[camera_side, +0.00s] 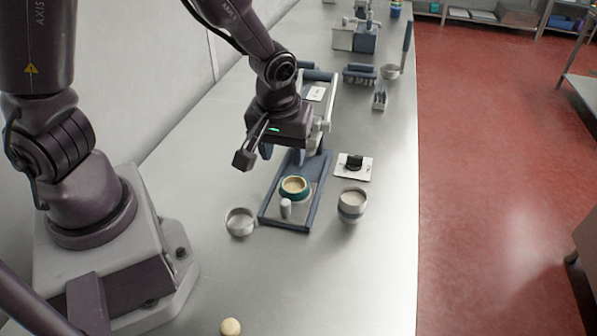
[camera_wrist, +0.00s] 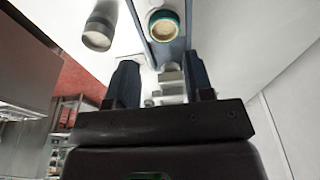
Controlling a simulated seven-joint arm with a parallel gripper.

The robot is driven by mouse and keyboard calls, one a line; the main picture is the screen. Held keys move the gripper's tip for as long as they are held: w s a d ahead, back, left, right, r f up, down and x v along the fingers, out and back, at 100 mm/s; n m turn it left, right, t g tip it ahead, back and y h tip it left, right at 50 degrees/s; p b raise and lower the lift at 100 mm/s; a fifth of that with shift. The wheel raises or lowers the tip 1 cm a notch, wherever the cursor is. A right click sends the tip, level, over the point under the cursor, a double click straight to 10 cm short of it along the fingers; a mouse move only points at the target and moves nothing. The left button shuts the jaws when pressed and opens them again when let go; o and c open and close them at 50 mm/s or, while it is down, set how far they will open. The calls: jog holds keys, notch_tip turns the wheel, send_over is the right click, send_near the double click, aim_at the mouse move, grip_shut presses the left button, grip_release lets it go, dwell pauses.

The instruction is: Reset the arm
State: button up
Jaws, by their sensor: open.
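My gripper (camera_side: 283,153) hangs in the air above the far part of a blue-framed stand (camera_side: 264,215) in the side view. Its two dark fingers are apart with nothing held between them, as the wrist view (camera_wrist: 160,85) also shows. A teal-rimmed round vessel with tan contents (camera_side: 294,188) sits on the stand below and in front of my gripper. It shows at the top of the wrist view (camera_wrist: 164,27). A small pale cylinder (camera_side: 286,209) stands in front of the vessel. My gripper touches none of these.
A cup with a dark band (camera_side: 352,205) stands right of the stand, and a small metal bowl (camera_side: 240,222) stands left. A black knob on a white plate (camera_side: 354,163) lies behind the cup. A pale ball (camera_side: 230,327) lies at the front. The front right tabletop is clear.

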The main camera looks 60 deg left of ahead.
dwell(0.3)
jog(key=s+d+r+m+g+h, duration=0.1)
jog(key=s+d+r+m+h, duration=0.15)
jog(key=s+r+m, duration=0.45)
jog(key=s+a+r+m+t, duration=0.1)
jog(key=s+r+t, duration=0.1)
jog(key=r, duration=0.3)
jog(key=s+a+r+m+t, duration=0.1)
jog(key=s+a+r+t, duration=0.1)
jog(key=r, duration=0.4)
jog(key=shift+a+r+t+y, duration=0.3)
jog(key=shift+t+y, duration=0.15)
jog(key=shift+t, duration=0.05)
